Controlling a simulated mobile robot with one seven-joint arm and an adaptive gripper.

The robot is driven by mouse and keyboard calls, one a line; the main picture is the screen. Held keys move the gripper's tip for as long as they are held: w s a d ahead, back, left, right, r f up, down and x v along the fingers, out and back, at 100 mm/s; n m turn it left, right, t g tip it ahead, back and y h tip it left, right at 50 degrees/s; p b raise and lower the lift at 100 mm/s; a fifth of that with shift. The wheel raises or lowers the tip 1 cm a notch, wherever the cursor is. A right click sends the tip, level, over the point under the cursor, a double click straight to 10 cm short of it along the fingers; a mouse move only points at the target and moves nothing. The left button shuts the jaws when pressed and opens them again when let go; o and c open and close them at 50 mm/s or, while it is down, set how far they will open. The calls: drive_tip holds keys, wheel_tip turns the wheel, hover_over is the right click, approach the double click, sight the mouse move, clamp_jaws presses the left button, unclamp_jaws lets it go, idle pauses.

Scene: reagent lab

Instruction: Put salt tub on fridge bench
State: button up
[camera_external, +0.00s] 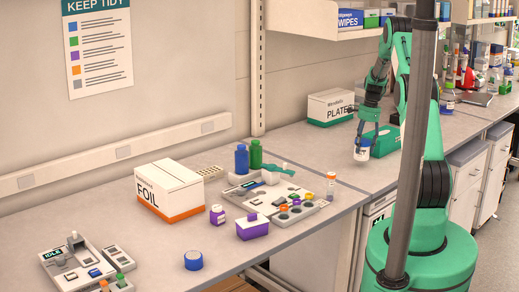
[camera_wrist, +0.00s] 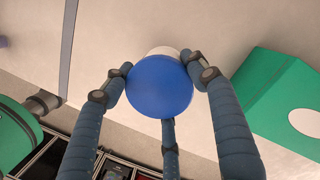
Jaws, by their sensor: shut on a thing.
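The salt tub appears to be the white tub with a blue band or lid (camera_external: 361,153) below my gripper in the external view; I cannot read its label. In the wrist view its round blue lid (camera_wrist: 160,88) faces the camera, with a little white showing behind it. My gripper (camera_external: 367,137) is shut on the tub, with three blue fingers around its lid in the wrist view. The tub is over the bench top (camera_external: 338,152), near a seam; I cannot tell whether it touches the surface. Which section is the fridge bench is not marked.
A green box (camera_external: 385,143) lies just right of the tub, also in the wrist view (camera_wrist: 282,95). A white PLATES box (camera_external: 330,107) stands behind. Left are a FOIL box (camera_external: 168,190), bottles and a grey tray (camera_external: 305,210). Bare bench lies left of the tub.

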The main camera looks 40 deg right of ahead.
sight(362, 152)
drive_tip(key=shift+f, duration=1.75)
drive_tip(key=o, duration=1.7)
drive_tip(key=r, duration=0.4)
drive_tip(key=d+r, duration=0.1)
drive_tip(key=r, duration=0.7)
drive_tip(key=shift+s+d, duration=0.3)
drive_tip(key=shift+s, duration=0.05)
